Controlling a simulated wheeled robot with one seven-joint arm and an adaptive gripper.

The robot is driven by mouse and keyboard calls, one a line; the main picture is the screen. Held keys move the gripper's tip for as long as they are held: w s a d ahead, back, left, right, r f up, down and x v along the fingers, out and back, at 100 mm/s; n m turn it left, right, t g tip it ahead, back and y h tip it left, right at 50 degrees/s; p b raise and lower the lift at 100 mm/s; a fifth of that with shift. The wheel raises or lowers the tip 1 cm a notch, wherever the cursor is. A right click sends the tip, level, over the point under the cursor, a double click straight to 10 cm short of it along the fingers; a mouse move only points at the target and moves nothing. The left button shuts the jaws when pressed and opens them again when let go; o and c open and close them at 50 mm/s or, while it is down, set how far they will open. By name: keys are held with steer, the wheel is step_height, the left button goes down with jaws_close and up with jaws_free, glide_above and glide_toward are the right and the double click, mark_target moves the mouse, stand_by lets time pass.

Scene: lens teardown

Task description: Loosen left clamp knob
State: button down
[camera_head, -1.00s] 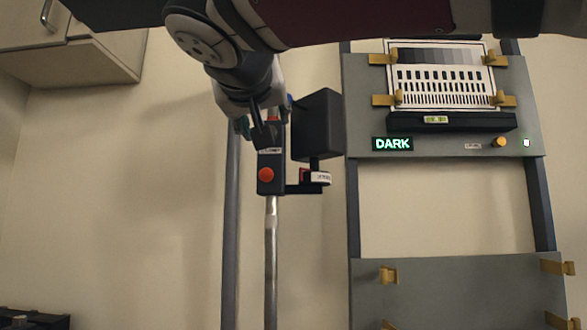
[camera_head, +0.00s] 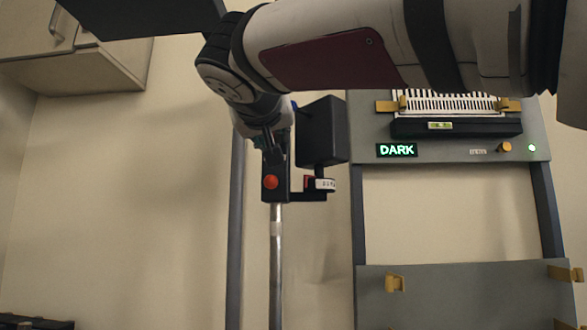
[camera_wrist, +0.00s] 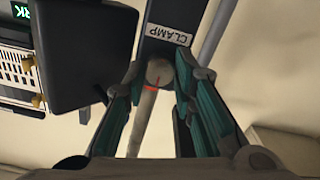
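The clamp knob (camera_wrist: 158,72), round and grey with a red mark, is beside the label. My gripper (camera_head: 271,148) is at the upper part of the clamp and hides the knob in the head view. In the wrist view my gripper (camera_wrist: 160,75) has one finger on each side of the knob, very close. I cannot tell whether both fingers touch it.
A dark box (camera_head: 322,131) sticks out right of the clamp, close to my gripper. A grey panel (camera_head: 465,148) with a lit DARK sign and a striped chart stands further right. Another grey panel (camera_head: 470,300) is below it. The wall left of the rod is clear.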

steer(key=shift+n, duration=0.3)
steer(key=n+p, duration=0.1)
steer(key=n, duration=0.2)
steer(key=shift+r+n, duration=0.1)
steer(key=shift+n, duration=0.3)
steer(key=n+p, duration=0.2)
steer(key=n, duration=0.2)
steer(key=n+p, duration=0.2)
steer(key=n, duration=0.3)
steer(key=shift+n+p, duration=1.4)
steer(key=shift+n, duration=0.9)
steer(key=shift+a, duration=0.1)
steer(key=c, duration=1.3)
jaws_free()
steer(key=shift+c, duration=0.2)
